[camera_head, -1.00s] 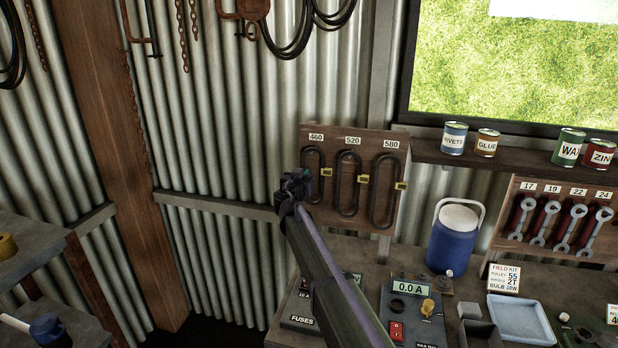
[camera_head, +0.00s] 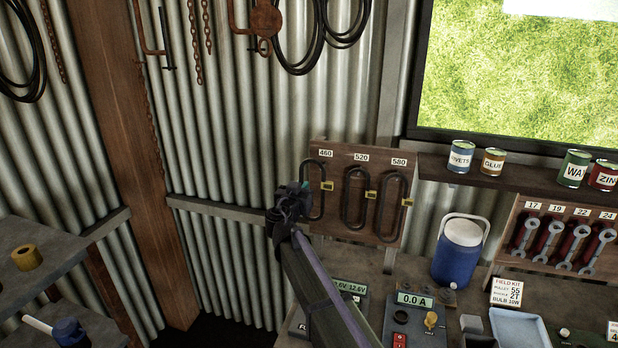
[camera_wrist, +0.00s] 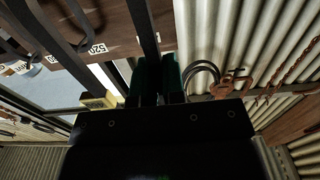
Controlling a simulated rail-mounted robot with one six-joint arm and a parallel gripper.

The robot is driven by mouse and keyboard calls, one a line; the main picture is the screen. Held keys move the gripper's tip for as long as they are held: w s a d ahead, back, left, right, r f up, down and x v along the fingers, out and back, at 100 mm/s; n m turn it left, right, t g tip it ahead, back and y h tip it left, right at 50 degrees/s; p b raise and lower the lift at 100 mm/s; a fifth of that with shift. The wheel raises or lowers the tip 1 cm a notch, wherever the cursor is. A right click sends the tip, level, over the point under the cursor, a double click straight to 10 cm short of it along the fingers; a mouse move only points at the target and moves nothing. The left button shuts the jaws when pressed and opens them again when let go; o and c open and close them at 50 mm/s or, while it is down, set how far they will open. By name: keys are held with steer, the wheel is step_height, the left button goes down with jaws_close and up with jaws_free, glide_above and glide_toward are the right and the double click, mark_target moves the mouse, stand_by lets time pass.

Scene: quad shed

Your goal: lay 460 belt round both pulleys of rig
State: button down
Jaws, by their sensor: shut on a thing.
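The 460 belt (camera_head: 321,205) is a dark narrow loop with a yellow tag, at the left end of a wooden board under the 460 label. My gripper (camera_head: 301,190) is at its left side and hides part of it. In the wrist view a dark strand of the belt (camera_wrist: 143,28) runs between the green fingers (camera_wrist: 158,78), which are shut on it. I cannot tell whether the belt is clear of its peg. The rig and its pulleys cannot be made out.
The 520 belt (camera_head: 347,205) and 580 belt (camera_head: 387,208) hang beside it on the board (camera_head: 336,232). A blue jug (camera_head: 458,258) and a meter box (camera_head: 408,318) stand on the bench. Corrugated wall is close behind; open space lies left of the gripper.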

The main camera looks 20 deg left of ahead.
steer(key=s+r+p, duration=0.2)
steer(key=s, duration=0.6)
steer(key=shift+d, duration=0.4)
steer(key=shift+f, duration=0.1)
steer(key=s, duration=0.9)
steer(key=shift+d, duration=0.4)
